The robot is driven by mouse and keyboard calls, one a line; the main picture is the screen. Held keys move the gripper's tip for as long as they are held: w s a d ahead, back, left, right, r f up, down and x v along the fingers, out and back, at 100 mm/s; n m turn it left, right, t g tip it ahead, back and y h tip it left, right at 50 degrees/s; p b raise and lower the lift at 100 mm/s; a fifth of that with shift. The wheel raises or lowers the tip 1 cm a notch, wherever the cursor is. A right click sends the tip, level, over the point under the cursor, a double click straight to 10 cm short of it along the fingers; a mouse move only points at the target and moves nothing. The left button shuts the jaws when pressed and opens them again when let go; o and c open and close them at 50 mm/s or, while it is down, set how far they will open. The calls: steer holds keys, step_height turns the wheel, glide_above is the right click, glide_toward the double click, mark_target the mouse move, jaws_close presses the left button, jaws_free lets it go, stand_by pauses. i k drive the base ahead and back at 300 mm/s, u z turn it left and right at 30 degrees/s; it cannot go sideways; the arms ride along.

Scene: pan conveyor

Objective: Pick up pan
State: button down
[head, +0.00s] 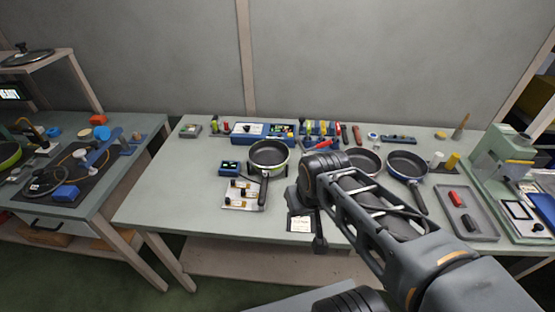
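Several dark frying pans are on the long grey table. One pan (268,153) with a pale rim is left of my arm, its handle pointing toward me. A second pan (365,160) with a reddish rim is partly hidden behind my arm. A third pan (407,164) with a blue outer side is to the right, handle toward me. A dark round shape under my arm may be another pan. My gripper (318,242) hangs near the table's front edge, right of the first pan and apart from it. Its fingers are too small and dark to tell open from shut.
A blue box (262,138) and small tools line the back of the table (165,190). A small plate with knobs (242,197) lies by the first pan's handle. A grey tray (484,228) and a green machine (500,155) are at right. The table's left front is clear.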

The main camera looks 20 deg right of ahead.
mark_target(268, 155)
steer(key=u, duration=0.05)
steer(key=k, duration=0.45)
steer(key=u, duration=1.85)
steer(key=i, duration=0.55)
steer(key=z, duration=0.65)
steer(key=i, duration=0.75)
steer(key=z, duration=0.1)
